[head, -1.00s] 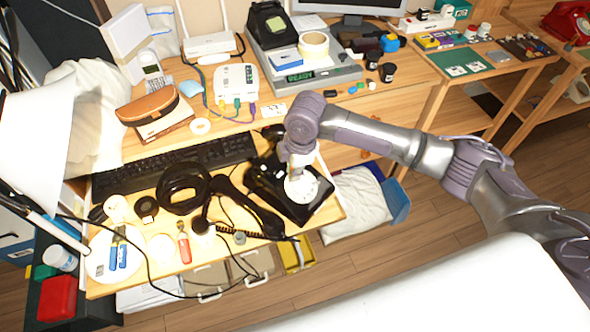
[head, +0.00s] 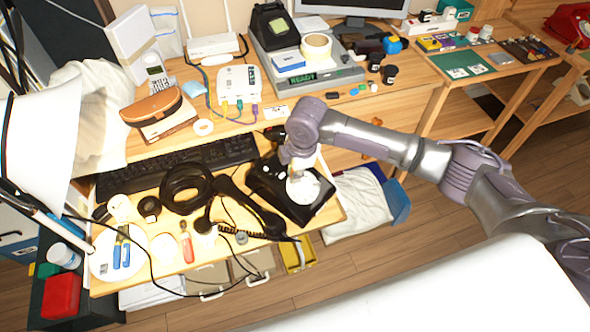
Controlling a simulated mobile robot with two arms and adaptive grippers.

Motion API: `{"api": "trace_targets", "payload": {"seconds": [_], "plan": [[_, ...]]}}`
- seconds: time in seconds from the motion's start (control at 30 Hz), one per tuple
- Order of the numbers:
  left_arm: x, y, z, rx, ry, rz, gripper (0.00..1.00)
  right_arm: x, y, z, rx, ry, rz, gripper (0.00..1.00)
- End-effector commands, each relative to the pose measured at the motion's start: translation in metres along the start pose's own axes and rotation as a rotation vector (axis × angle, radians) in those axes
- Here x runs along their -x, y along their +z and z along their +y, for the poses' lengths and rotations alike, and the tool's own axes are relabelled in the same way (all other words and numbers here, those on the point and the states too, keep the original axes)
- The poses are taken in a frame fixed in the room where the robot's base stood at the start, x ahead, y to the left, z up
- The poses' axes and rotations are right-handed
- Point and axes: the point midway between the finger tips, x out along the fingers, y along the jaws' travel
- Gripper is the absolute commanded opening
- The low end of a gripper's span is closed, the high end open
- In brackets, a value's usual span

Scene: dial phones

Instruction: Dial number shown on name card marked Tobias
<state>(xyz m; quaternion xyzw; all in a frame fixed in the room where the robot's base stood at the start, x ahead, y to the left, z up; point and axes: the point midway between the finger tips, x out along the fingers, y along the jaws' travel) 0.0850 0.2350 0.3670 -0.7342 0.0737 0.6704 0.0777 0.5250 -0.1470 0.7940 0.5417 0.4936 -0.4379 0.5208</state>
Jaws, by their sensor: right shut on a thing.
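A black dial phone (head: 314,209) with a pale round dial (head: 304,188) sits on the right end of the lower wooden shelf. Its black handset (head: 250,207) lies off the phone to the left, with a coiled cord. My right gripper (head: 299,167) is at the far side of the dial, pointing down and shut at it; its fingertips are small and partly hidden. A small white card (head: 276,112) lies on the desk behind the phone, its writing too small to read. No name Tobias is legible. My left gripper is not in view.
A black keyboard (head: 150,172), a black ring-shaped coil (head: 186,188) and small tools crowd the shelf left of the phone. A router (head: 237,86) and a scale reading READY (head: 318,76) stand behind. A red phone (head: 566,24) is far right.

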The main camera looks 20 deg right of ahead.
Motion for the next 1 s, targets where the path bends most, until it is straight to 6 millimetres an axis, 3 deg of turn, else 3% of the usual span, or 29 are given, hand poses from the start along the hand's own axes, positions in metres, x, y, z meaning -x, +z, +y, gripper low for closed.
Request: {"api": "trace_targets", "payload": {"seconds": [1.0], "plan": [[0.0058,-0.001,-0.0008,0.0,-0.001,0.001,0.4,-0.0087,-0.0018,0.0017,0.0,-0.001,0.0,0.0]]}}
